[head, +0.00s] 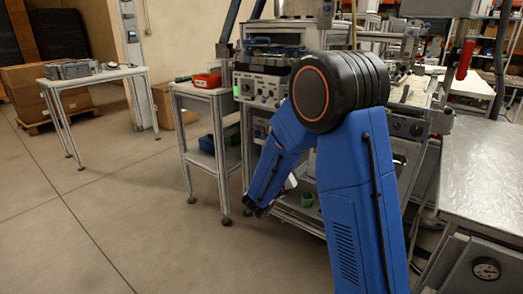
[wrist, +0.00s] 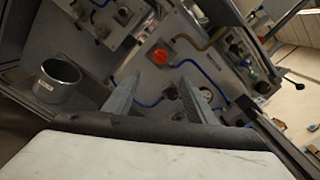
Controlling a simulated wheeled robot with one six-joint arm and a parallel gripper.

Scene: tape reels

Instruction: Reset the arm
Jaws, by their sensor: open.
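My blue arm with a black joint stands in the middle of the head view, bent down in front of a machine. My gripper (head: 260,207) hangs low at the left end of the arm, where it shows small and dark. In the wrist view, my gripper (wrist: 155,92) has its two grey fingers apart, with nothing between them. Behind the fingers are blue hoses and a red knob (wrist: 160,55) on the machine's panel.
A machine (head: 262,88) stands behind my arm. A small side table (head: 200,88) carries a red bin (head: 207,80). A metal worktop (head: 485,175) is at right. A metal cup (wrist: 58,82) sits at left in the wrist view. Open floor (head: 110,215) lies at left.

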